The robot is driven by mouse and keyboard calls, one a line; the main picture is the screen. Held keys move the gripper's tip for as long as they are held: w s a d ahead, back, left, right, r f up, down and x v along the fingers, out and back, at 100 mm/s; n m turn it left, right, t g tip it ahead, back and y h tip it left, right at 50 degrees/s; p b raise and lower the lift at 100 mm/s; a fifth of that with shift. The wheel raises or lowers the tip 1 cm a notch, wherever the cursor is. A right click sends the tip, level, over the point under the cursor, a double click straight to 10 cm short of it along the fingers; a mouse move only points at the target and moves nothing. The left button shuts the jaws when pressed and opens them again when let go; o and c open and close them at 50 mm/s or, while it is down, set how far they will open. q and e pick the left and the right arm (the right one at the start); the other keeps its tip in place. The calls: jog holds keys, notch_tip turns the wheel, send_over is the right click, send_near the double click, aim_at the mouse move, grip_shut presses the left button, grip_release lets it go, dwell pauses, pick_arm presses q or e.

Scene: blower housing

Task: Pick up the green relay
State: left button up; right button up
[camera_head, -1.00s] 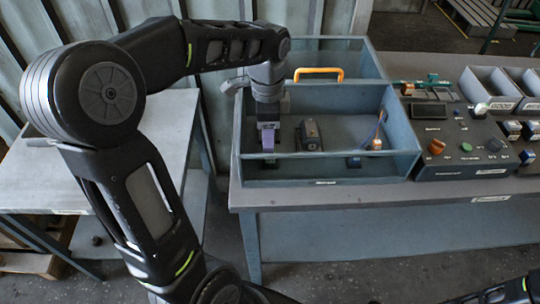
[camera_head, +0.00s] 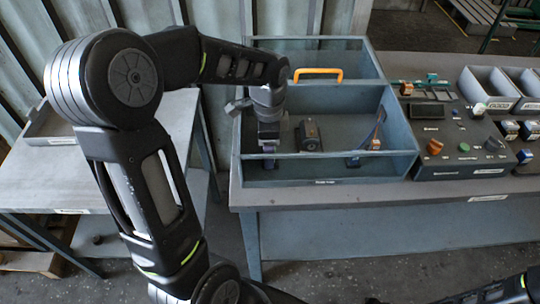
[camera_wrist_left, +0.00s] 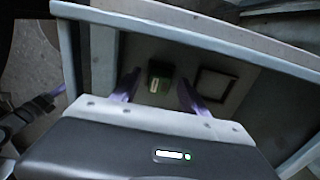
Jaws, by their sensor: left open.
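The green relay (camera_wrist_left: 160,86) is a small block with a dark top, green sides and a pale label. In the left wrist view it lies on the floor of the blue-grey bin (camera_head: 342,182). My left gripper (camera_wrist_left: 159,77) is open, its purple fingers apart on either side of the relay in that view. I cannot tell whether the fingers are level with it. In the head view my left gripper (camera_head: 268,155) points down in the left of the bin's front compartment, and I cannot make out the relay there. My right gripper is out of view.
A dark block (camera_head: 308,133) and a blue and orange part (camera_head: 374,142) lie further right in the bin. The bin walls stand close around my gripper. An orange handle (camera_head: 318,71) rises at the divider. A control panel (camera_head: 462,150) stands to the right.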

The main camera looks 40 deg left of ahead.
pick_arm(q)
jog(key=shift+c, duration=0.2)
jog(key=c, duration=1.1)
notch_tip(320, 180, up, 10)
jog(key=shift+b, duration=0.45)
jog(key=shift+r, duration=0.1)
dwell(0.4)
